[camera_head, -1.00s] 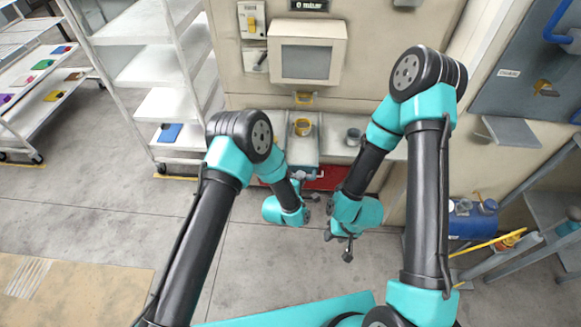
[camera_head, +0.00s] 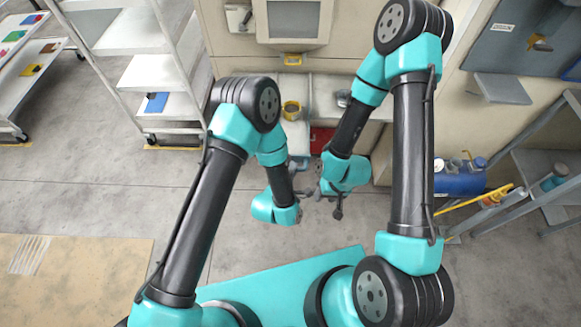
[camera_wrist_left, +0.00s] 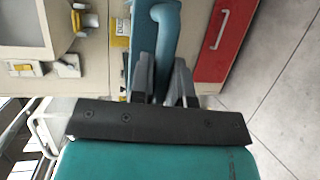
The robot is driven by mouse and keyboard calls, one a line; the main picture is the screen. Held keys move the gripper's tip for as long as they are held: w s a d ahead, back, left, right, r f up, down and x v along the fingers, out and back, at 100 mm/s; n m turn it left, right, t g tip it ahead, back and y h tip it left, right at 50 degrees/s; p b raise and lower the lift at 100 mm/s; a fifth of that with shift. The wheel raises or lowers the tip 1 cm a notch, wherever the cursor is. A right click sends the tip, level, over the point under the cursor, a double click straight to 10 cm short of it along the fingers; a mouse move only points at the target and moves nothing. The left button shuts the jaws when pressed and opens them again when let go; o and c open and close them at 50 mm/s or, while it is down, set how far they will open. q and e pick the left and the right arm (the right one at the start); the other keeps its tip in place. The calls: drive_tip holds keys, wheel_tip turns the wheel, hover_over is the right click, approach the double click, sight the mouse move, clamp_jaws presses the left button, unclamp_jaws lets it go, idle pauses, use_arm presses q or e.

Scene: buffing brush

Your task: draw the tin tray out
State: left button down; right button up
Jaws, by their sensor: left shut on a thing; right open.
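A blue-grey curved handle (camera_wrist_left: 166,30) fills the top middle of the left wrist view. My left gripper (camera_wrist_left: 163,88) is shut on this handle, one finger on each side. In the head view my left gripper (camera_head: 298,164) is at the tray's front end, partly hidden by its own wrist. My right gripper (camera_head: 337,208) is open and empty, to the right of and below the left one, over the floor.
A red drawer front (camera_head: 321,140) is right of the tray. A dark grey cup (camera_head: 343,98) stands on the ledge. A white shelf rack (camera_head: 150,75) stands left. Blue cans (camera_head: 460,178) and a grey stand (camera_head: 545,165) are right. The floor in front is clear.

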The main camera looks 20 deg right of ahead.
use_arm(q)
drive_tip(key=c, duration=1.1)
unclamp_jaws()
drive_tip(key=v, duration=1.2)
